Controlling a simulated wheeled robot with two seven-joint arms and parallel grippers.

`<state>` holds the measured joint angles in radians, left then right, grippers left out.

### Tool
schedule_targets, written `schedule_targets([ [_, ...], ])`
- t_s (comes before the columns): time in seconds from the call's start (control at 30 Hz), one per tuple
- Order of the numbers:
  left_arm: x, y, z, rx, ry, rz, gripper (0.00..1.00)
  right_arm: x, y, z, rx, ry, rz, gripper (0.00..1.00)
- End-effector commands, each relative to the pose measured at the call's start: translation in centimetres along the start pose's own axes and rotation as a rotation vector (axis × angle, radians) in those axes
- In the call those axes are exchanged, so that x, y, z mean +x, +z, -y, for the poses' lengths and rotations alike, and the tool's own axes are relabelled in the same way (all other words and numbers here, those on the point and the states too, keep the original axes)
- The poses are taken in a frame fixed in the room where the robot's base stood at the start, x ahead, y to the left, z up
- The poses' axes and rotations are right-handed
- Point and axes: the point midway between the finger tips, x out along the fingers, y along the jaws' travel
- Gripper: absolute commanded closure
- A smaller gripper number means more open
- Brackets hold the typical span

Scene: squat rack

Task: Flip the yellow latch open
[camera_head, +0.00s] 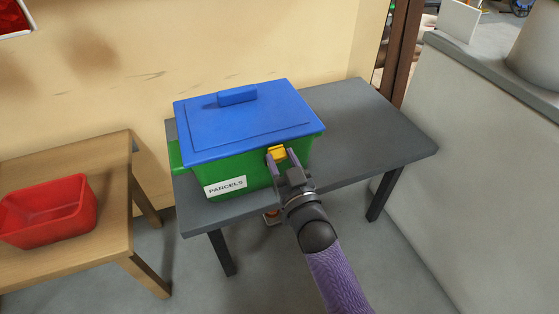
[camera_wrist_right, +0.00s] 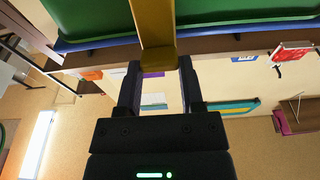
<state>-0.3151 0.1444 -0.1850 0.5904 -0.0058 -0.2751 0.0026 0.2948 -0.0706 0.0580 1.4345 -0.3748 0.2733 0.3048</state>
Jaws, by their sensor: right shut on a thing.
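A green box (camera_head: 250,178) with a blue lid (camera_head: 240,120) stands on the grey table. The lid lies closed on the box. The yellow latch (camera_head: 277,151) is at the upper front of the box, near its right corner. My right gripper (camera_head: 283,160) is at the front of the box with its fingers shut on the latch. In the right wrist view the yellow latch (camera_wrist_right: 157,35) reaches between the two finger ends of my right gripper (camera_wrist_right: 158,68). My left gripper is not in view.
The grey table (camera_head: 370,120) has free room right of the box. A red tray (camera_head: 50,225) sits on a wooden table (camera_head: 112,205) at the left. A grey partition (camera_head: 470,150) stands at the right, and a wall is behind.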

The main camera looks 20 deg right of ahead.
Motion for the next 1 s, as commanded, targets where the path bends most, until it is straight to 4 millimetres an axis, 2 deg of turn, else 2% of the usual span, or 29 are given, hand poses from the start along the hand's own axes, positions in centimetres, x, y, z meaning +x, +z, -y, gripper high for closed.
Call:
schedule_targets([
  [0.03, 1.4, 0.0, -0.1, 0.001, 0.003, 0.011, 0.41, -0.4, 1.3, 0.0, 0.002, 0.001, -0.026, 1.0],
  [0.4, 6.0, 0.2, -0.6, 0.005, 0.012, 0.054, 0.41, -1.6, 2.5, 0.0, 0.001, 0.001, -0.284, 1.0],
  [0.77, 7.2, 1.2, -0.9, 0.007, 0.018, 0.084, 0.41, -1.9, 2.5, 0.0, 0.001, 0.0, -0.38, 1.0],
  [1.0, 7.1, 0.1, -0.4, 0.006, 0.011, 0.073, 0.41, -1.9, 2.3, 0.0, 0.0, -0.001, -0.394, 1.0],
])
